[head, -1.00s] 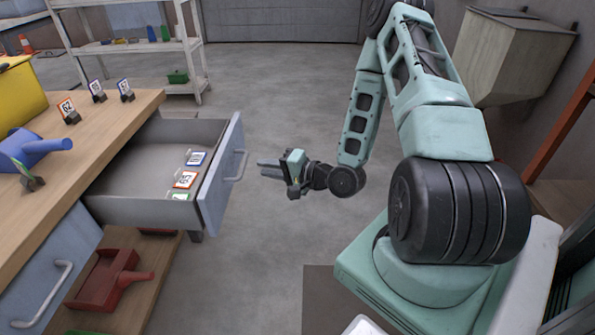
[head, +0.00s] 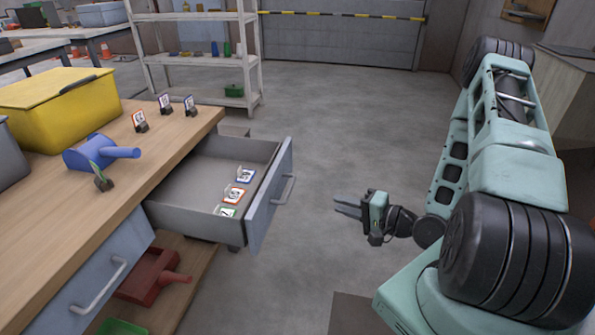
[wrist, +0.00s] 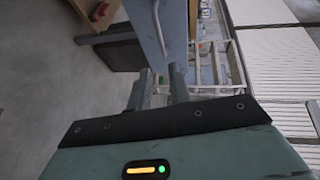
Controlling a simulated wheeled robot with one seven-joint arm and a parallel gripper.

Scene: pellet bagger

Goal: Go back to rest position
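My gripper (head: 348,208) is held in the air over the floor, right of the open drawer and apart from its handle. Its two fingers point left and stand apart with nothing between them. In the wrist view the fingers (wrist: 160,90) also show a gap, with the drawer front (wrist: 160,30) beyond them. My arm is bent, its forearm hanging down to the gripper at the right of the head view.
The open drawer (head: 180,213) holds several small cards. The workbench (head: 150,165) carries a yellow bin (head: 65,108), a blue scoop (head: 95,152) and card holders. A red scoop (head: 150,275) lies below. A white shelf (head: 200,60) stands behind. The floor between is clear.

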